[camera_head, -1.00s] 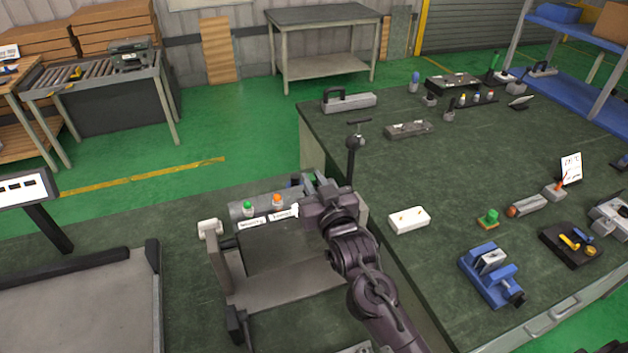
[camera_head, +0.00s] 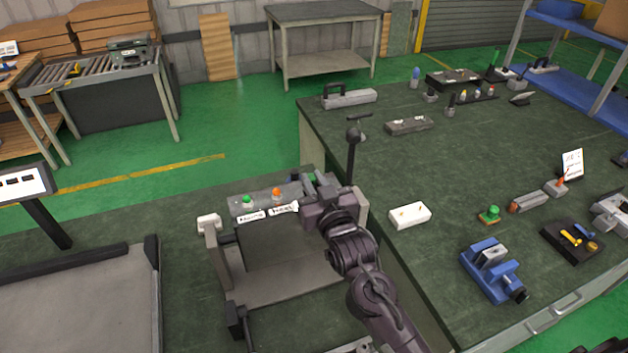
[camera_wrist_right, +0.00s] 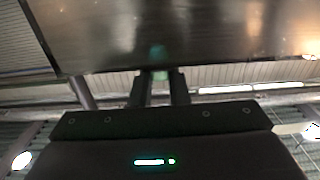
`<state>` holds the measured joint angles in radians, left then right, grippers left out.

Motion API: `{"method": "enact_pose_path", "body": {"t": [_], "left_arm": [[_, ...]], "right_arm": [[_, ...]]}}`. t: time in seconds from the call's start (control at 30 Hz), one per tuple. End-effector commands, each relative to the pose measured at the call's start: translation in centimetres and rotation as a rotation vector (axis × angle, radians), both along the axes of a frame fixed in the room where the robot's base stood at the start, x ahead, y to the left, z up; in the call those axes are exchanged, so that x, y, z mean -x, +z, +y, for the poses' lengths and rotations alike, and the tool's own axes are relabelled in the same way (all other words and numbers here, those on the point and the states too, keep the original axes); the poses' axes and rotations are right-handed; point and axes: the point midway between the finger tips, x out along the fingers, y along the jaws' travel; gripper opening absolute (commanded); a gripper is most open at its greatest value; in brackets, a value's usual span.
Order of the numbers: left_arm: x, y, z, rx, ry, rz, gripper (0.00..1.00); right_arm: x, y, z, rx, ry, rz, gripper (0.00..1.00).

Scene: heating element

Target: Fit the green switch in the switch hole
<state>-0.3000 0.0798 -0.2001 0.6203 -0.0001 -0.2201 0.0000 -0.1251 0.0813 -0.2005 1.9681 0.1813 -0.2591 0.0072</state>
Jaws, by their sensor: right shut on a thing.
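My right gripper (camera_head: 312,182) is at the right end of a grey control panel (camera_head: 235,209). A small green thing (camera_head: 312,177), which looks like the green switch, shows at its fingertips, largely hidden by the gripper. In the right wrist view the two dark fingers (camera_wrist_right: 158,88) are close together, with a pale green bit (camera_wrist_right: 158,72) between them, just below a large grey metal surface (camera_wrist_right: 190,35). The switch hole is hidden, and I cannot tell if the switch touches the panel. My left gripper is not in view.
The panel carries a green button (camera_head: 247,201) and an orange button (camera_head: 277,193) above white labels. A dark post (camera_head: 352,155) stands just right of my gripper. The green-topped workbench (camera_head: 440,180) at the right holds a white box (camera_head: 410,215) and a blue vise (camera_head: 490,270).

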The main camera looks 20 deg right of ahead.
Motion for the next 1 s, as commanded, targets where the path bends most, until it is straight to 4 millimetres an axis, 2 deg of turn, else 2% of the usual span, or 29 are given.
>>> {"method": "enact_pose_path", "body": {"t": [0.67, 0.7, 0.8, 0.87, 1.0], "left_arm": [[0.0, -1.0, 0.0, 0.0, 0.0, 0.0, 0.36], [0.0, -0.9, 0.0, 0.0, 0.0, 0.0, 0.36], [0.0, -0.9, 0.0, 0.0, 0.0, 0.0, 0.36], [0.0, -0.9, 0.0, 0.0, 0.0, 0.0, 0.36], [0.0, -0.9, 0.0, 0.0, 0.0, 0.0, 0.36]], "right_arm": [[0.0, -1.8, 0.0, 0.0, 0.0, 0.0, 0.0], [0.0, -1.7, 0.0, 0.0, 0.0, 0.0, 0.2], [0.0, -1.7, 0.0, 0.0, 0.0, 0.0, 0.33], [0.0, -1.7, 0.0, 0.0, 0.0, 0.0, 0.41], [0.0, -1.6, 0.0, 0.0, 0.0, 0.0, 0.41]]}}
